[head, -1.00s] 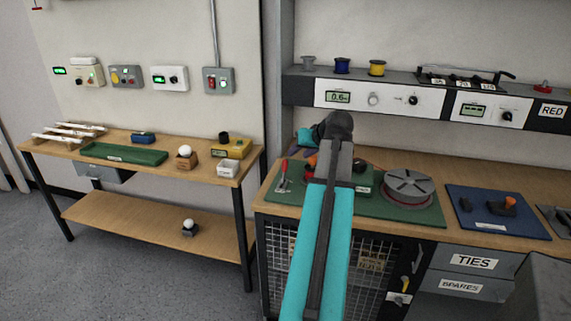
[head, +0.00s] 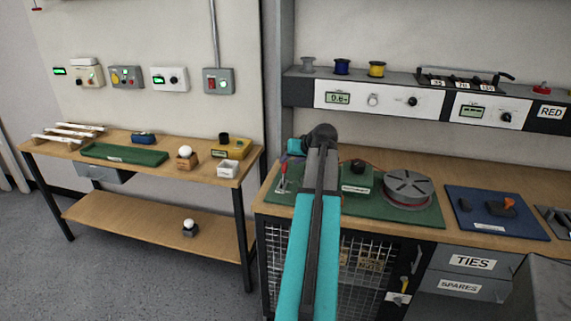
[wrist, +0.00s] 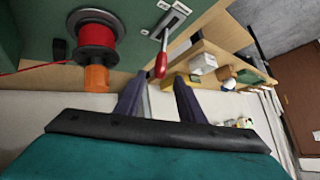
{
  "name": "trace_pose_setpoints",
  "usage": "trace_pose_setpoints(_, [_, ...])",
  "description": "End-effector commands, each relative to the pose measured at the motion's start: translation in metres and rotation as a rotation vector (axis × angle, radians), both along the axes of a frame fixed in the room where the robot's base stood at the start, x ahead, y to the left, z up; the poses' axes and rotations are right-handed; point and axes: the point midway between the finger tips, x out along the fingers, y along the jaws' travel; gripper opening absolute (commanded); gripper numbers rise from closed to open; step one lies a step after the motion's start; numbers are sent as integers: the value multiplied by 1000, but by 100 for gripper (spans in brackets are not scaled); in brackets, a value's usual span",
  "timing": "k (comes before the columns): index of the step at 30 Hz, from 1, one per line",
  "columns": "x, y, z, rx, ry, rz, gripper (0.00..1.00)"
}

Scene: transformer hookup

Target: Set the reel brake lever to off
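The brake lever has a red handle (head: 283,168) and rises from a slotted metal plate (head: 281,188) at the left end of the green board. In the wrist view, the red grip (wrist: 161,66) stands just beyond my fingertips and lines up roughly with the gap between them. The plate with its slot (wrist: 172,20) is above it. My gripper (wrist: 158,82) is open, its two dark purple fingers apart with nothing between them. I see no contact with the lever. A reel of red wire (wrist: 96,36) with an orange end (wrist: 96,78) is left of the lever. In the head view my arm hides most of the gripper.
On the bench are a green box with a black knob (head: 357,178), a large grey disc (head: 408,184) and a blue mat (head: 492,226). The side table (head: 70,152) with several small items stands left. A shelf with control panels (head: 380,98) runs behind.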

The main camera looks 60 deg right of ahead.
Motion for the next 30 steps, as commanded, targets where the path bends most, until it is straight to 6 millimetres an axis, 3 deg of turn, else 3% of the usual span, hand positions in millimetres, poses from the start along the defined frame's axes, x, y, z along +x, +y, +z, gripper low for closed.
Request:
trace_pose_setpoints(12, [34,-18,-35,1,1,0,36])
trace_pose_setpoints(26, [40,-21,-43,0,1,-1,36])
trace_pose_setpoints(30, [40,-21,-43,0,1,-1,17])
